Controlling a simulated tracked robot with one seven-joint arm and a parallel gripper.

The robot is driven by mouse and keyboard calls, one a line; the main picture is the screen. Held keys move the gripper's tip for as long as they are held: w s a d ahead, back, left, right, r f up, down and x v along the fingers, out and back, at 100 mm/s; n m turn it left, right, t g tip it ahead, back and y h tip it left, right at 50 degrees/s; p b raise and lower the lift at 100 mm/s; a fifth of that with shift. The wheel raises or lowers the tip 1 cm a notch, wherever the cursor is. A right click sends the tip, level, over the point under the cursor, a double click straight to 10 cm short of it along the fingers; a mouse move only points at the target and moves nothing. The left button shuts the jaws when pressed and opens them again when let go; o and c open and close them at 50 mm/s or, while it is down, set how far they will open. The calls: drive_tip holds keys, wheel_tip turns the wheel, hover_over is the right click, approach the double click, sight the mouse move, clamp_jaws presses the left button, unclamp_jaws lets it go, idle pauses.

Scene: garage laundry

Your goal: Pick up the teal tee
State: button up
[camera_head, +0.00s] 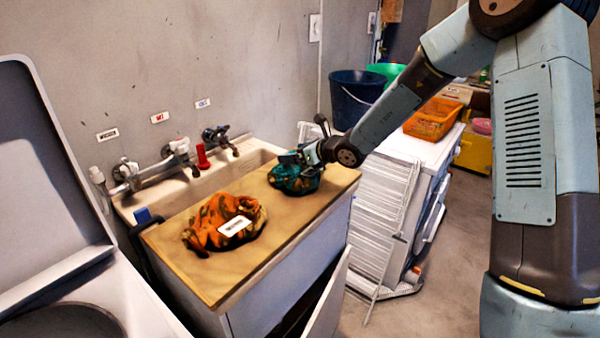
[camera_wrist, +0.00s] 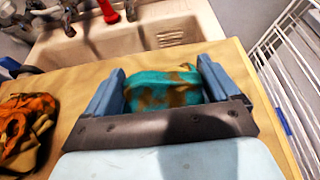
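The teal tee (camera_head: 296,178) is a crumpled teal cloth with brown patches, lying on the right part of the wooden board (camera_head: 290,211). My gripper (camera_head: 291,158) is down at the tee, and the arm hides part of it. In the wrist view, the tee (camera_wrist: 163,88) lies between the two blue fingers of my gripper (camera_wrist: 160,84). The fingers are wide apart, one on each side of the cloth. I cannot tell whether they touch it.
An orange and brown crumpled cloth with a white label (camera_head: 224,222) lies to the left on the same board. A sink (camera_head: 190,186) with taps and a red bottle (camera_head: 203,157) is behind. A white wire rack (camera_head: 385,215) stands to the right.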

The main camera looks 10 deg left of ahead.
drive_tip(key=c, duration=1.2)
drive_tip(key=shift+o, duration=0.2)
drive_tip(key=shift+r, duration=0.35)
wheel_tip(320, 180, up, 2)
drive_tip(key=shift+r, duration=0.1)
drive_tip(key=s+d+r, duration=0.9)
drive_tip(key=d+r, duration=0.1)
drive_tip(key=shift+d, duration=0.3)
